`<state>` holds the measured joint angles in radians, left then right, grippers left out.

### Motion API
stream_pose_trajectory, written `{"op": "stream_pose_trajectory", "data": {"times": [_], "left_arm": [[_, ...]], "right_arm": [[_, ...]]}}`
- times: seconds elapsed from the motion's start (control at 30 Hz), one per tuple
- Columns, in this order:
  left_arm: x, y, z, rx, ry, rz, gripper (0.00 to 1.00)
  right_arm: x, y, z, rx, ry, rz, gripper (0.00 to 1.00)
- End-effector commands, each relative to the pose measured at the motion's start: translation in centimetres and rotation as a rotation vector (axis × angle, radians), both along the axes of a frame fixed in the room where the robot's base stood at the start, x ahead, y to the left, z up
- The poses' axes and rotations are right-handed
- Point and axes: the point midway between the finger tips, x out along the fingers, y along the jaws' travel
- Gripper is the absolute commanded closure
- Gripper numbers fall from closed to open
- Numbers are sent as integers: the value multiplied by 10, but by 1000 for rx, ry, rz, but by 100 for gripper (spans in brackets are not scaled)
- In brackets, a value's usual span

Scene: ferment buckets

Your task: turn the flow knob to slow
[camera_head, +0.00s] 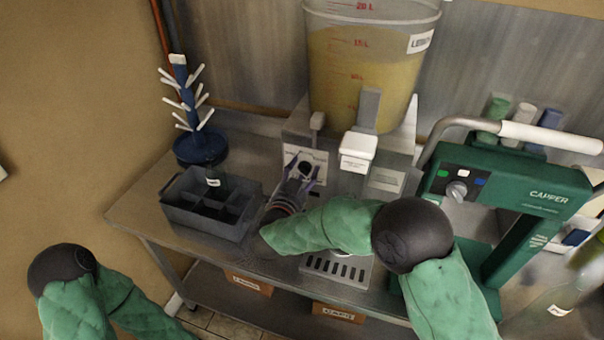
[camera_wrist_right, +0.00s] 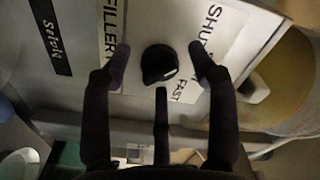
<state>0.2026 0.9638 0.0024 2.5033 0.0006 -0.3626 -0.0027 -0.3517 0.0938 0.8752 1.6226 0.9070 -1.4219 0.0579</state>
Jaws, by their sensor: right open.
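The flow knob (camera_head: 305,168) is a small round black knob on the white front panel of the filler. In the right wrist view the knob (camera_wrist_right: 158,64) has a white mark toward its lower right, on the side where the label reads FAST. My right gripper (camera_head: 301,174) is open in front of the panel. In the right wrist view its dark fingers (camera_wrist_right: 159,54) are spread around the knob, with a gap on both sides; contact is not visible. The SLOW label cannot be read. My left arm is at the bottom left; its gripper is out of view.
A large bucket (camera_head: 365,70) of yellow liquid stands above the filler. A grey divided crate (camera_head: 180,213) and a blue bottle tree (camera_head: 200,148) stand left of it. The green capper (camera_head: 540,180) stands close on the right. A slotted drip tray (camera_head: 337,268) lies below.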

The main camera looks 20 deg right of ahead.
Motion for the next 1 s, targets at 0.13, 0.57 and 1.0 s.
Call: {"op": "stream_pose_trajectory", "data": {"times": [0.13,0.57,1.0], "left_arm": [[0,0,0,0,0,0,60],[0,0,-2,0,0,0,60],[0,0,-37,0,0,0,60]], "right_arm": [[0,0,0,0,0,0,52],[0,0,0,12,-9,-1,97],[0,-1,-3,216,-149,-3,97]]}}
